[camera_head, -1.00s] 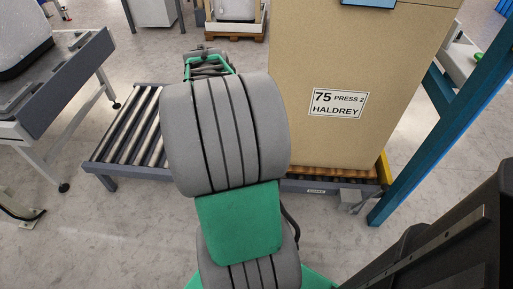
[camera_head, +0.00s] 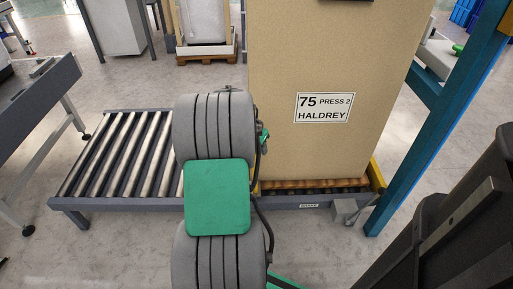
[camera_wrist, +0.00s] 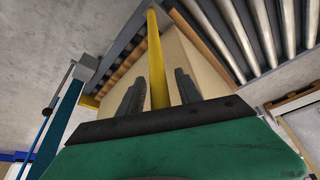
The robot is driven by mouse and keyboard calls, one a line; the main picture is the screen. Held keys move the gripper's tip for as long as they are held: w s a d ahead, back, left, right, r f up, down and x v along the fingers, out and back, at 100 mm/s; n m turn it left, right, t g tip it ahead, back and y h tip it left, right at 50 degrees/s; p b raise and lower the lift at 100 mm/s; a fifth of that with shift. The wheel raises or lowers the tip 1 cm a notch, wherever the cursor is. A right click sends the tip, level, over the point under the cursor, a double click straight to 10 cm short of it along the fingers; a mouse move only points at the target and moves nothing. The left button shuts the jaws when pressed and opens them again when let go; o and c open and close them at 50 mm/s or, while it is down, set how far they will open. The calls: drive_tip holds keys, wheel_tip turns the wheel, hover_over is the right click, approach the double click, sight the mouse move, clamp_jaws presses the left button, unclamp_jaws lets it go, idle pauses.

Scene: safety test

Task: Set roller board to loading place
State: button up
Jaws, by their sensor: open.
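The grey roller board (camera_head: 121,150) stands low on the floor, its left rollers bare. A tall cardboard box (camera_head: 320,50) labelled "75 PRESS 2 HALDREY" stands upright on its right part. In the wrist view, my gripper (camera_wrist: 160,82) is open, with two dark fingers apart. A yellow bar (camera_wrist: 155,60) shows between the fingers; I cannot tell whether they touch it. The box (camera_wrist: 188,66) and rollers (camera_wrist: 265,25) lie beyond. In the head view, my own arm hides my gripper and part of the roller board.
A blue post (camera_head: 440,110) stands right of the box, by a yellow end piece (camera_head: 377,176) and a small grey box with a lever (camera_head: 345,210). A grey-framed table (camera_head: 45,95) is at left. A crated load on a pallet (camera_head: 207,50) stands behind. Floor between is clear.

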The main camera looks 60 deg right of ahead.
drive_tip(key=shift+c, duration=0.3)
clamp_jaws()
idle(1.0)
